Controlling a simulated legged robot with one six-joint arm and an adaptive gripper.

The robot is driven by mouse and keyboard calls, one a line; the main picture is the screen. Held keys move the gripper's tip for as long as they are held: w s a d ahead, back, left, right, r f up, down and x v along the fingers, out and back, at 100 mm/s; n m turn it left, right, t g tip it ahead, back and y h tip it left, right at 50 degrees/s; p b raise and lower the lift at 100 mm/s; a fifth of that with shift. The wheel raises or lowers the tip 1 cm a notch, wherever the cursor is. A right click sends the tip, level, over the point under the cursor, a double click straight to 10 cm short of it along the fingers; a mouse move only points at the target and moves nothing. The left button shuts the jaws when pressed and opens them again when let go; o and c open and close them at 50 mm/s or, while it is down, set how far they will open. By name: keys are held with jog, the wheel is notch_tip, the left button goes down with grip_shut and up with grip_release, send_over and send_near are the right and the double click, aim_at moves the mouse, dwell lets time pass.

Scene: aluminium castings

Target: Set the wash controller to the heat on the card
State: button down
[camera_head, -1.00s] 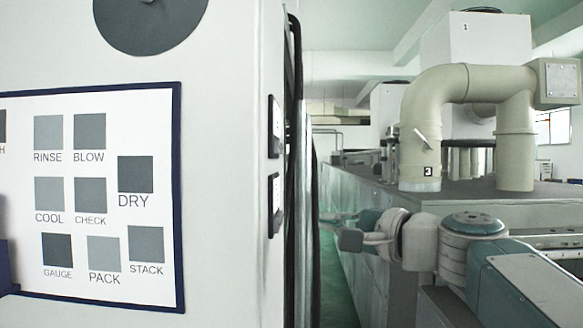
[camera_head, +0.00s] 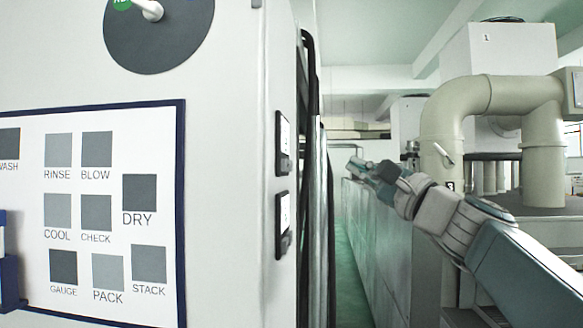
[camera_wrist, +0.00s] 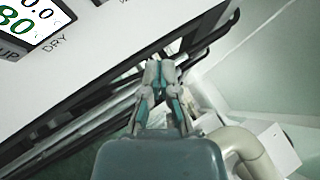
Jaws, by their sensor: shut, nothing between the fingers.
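My gripper (camera_head: 368,172) is out in the air over the aisle, right of the white cabinet's side face and touching nothing. In the wrist view my gripper (camera_wrist: 162,68) has its fingers together and empty. A display (camera_wrist: 30,22) with large green digits, "80" readable, sits at that view's top left, cut by the edge. "DRY" and part of "UP" are printed near it. In the head view two dark-framed units, an upper one (camera_head: 283,143) and a lower one (camera_head: 283,225), are on the cabinet's side, seen nearly edge-on; their faces are unreadable. I cannot identify a heat card.
The cabinet front bears a blue-framed board (camera_head: 120,118) of grey squares labelled WASH, RINSE, DRY and others. Above it is a dark disc (camera_head: 165,45) with a white pointer. Black cables (camera_head: 311,90) run down the cabinet's edge. A large beige pipe (camera_head: 480,95) stands at right.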

jog(key=a, duration=0.8)
jog(key=shift+w, duration=0.15)
dwell(1.2)
jog(key=shift+a+r, duration=0.1)
jog(key=shift+a, duration=0.2)
jog(key=shift+a, duration=0.35)
dwell(0.7)
jog(key=shift+d, duration=0.8)
jog(key=shift+s+d, duration=0.2)
jog(key=shift+d, duration=2.3)
